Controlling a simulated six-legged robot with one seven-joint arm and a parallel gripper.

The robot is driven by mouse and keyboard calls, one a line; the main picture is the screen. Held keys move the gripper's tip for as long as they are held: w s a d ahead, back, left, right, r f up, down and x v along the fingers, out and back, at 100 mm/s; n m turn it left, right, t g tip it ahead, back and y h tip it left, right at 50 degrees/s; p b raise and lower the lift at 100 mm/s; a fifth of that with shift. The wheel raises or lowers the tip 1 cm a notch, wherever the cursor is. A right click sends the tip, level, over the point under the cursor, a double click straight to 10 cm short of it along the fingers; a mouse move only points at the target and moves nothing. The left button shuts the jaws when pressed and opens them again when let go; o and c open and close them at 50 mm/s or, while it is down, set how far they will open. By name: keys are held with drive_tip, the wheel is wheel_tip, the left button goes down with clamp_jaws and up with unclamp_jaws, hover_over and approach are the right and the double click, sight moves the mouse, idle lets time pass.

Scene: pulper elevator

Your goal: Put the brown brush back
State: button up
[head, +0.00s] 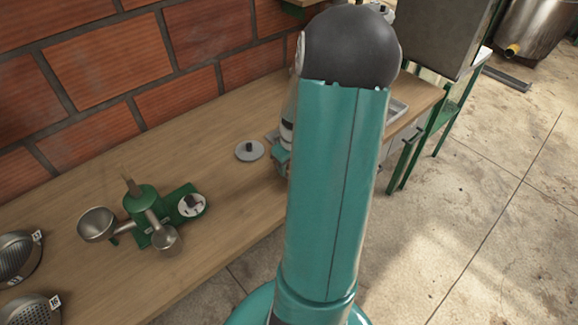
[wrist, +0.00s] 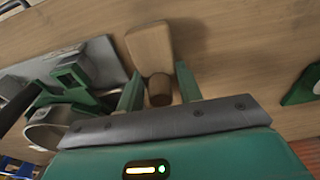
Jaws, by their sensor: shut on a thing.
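In the wrist view, a brown wooden brush (wrist: 151,48) is between the two green fingers of my gripper (wrist: 160,86), which is shut on it. A broad, pale wooden part points away from the gripper and a darker round end sits between the fingers. The wooden bench top (wrist: 235,40) is behind it; I cannot tell the gap between them. In the head view my arm hides the brush and most of my gripper; only a small teal part shows at the arm's left edge, over the bench (head: 225,205).
A green hand device with metal cups (head: 148,215) stands on the bench at left, with round sieves (head: 15,258) below it. A grey disc with a black knob (head: 249,150) lies near the brick wall. A grey tray (wrist: 85,65) and green parts are left in the wrist view.

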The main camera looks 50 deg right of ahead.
drive_tip(key=shift+f, duration=0.4)
drive_tip(key=shift+f, duration=0.15)
drive_tip(key=o, duration=1.2)
wheel_tip(320, 180, up, 12)
drive_tip(key=s, duration=0.1)
drive_tip(key=w+a+r+h, duration=0.1)
drive_tip(key=w+a+r, duration=0.15)
drive_tip(key=a, duration=0.25)
drive_tip(key=w+a+r, duration=0.1)
drive_tip(key=a+r, duration=0.2)
drive_tip(key=a, duration=0.1)
drive_tip(key=s+a+r+n+t, duration=0.1)
drive_tip(key=a+r, duration=0.2)
drive_tip(key=a, duration=0.6)
drive_tip(key=s+a+r+t, duration=0.1)
drive_tip(key=s+a+r, duration=0.1)
drive_tip(key=a, duration=0.7)
drive_tip(key=s+a+r+n+t+y, duration=0.1)
drive_tip(key=s+a+r+t, duration=0.1)
drive_tip(key=a, duration=0.7)
drive_tip(key=shift+s+r+n, duration=0.2)
drive_tip(key=shift+r+n, duration=0.1)
drive_tip(key=shift+r, duration=0.6)
